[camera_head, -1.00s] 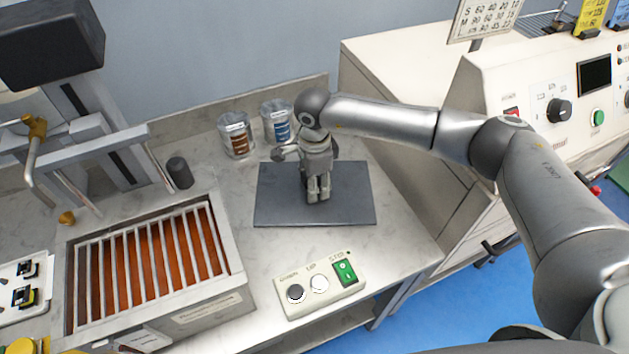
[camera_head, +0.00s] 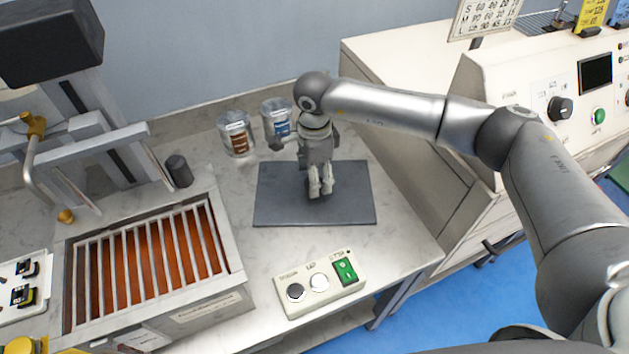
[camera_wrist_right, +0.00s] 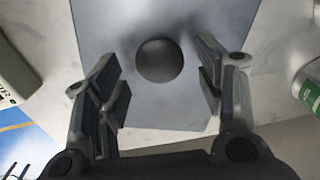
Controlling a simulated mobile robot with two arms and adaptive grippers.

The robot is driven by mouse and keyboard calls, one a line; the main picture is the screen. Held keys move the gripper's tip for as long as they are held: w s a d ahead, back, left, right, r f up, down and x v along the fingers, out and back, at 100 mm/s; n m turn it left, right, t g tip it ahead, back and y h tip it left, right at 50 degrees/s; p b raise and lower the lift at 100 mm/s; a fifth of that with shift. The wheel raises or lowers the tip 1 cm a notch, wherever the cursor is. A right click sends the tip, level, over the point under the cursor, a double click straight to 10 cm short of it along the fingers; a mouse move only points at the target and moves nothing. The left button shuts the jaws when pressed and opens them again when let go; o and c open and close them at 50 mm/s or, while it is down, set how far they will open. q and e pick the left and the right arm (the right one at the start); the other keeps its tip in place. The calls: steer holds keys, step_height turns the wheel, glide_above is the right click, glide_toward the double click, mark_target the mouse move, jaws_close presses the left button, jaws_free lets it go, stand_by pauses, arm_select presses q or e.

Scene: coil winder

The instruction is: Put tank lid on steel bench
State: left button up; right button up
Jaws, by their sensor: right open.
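The tank lid (camera_head: 275,203) is a flat dark grey rectangular plate lying on the pale, marbled bench top (camera_head: 405,240). In the right wrist view the lid (camera_wrist_right: 115,25) carries a dark round knob (camera_wrist_right: 160,60) near its middle. My right gripper (camera_head: 320,188) points down over the lid and hides most of the knob in the head view. In the wrist view my right gripper (camera_wrist_right: 160,75) is open, with one finger on each side of the knob and a visible gap on both sides. It holds nothing. My left gripper is not in view.
An open tank (camera_head: 232,270) with orange-brown contents under pale slats stands at left. Two clear jars (camera_head: 236,143) (camera_head: 276,128) stand behind the lid. A dark cylinder (camera_head: 179,171) is at its left. A button box (camera_head: 318,284) sits in front. A cream machine (camera_head: 410,75) stands at right.

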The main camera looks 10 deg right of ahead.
step_height(320, 180, up, 9)
steer(key=b, duration=0.1)
steer(key=shift+r, duration=0.15)
stand_by(0.4)
